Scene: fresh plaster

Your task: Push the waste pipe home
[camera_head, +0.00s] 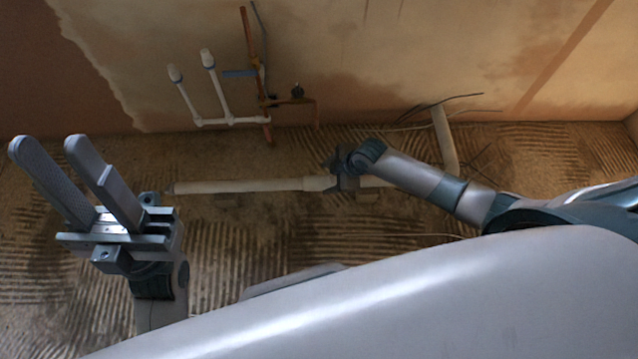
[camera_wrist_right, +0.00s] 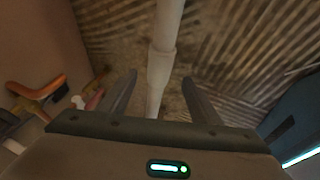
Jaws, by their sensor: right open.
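The white waste pipe (camera_head: 245,186) lies level, low along the ridged floor near the wall, with a wider socket (camera_head: 318,183) on its run. In the right wrist view the pipe (camera_wrist_right: 168,22) and its wider collar (camera_wrist_right: 160,66) run between my right fingers. My right gripper (camera_head: 345,172) is over the pipe just right of the socket. In the right wrist view the gripper (camera_wrist_right: 160,78) is open, a finger on each side, with gaps showing. Its fingertips are hidden in the head view. My left gripper (camera_head: 47,145) is open and empty, raised at the left.
An upright white pipe (camera_head: 444,140) stands by the wall at the right, with loose thin wires around it. Copper pipes (camera_head: 258,75) and white capped stubs (camera_head: 215,85) are on the wall. Small blocks (camera_head: 228,200) sit under the pipe. The floor in front is mostly clear.

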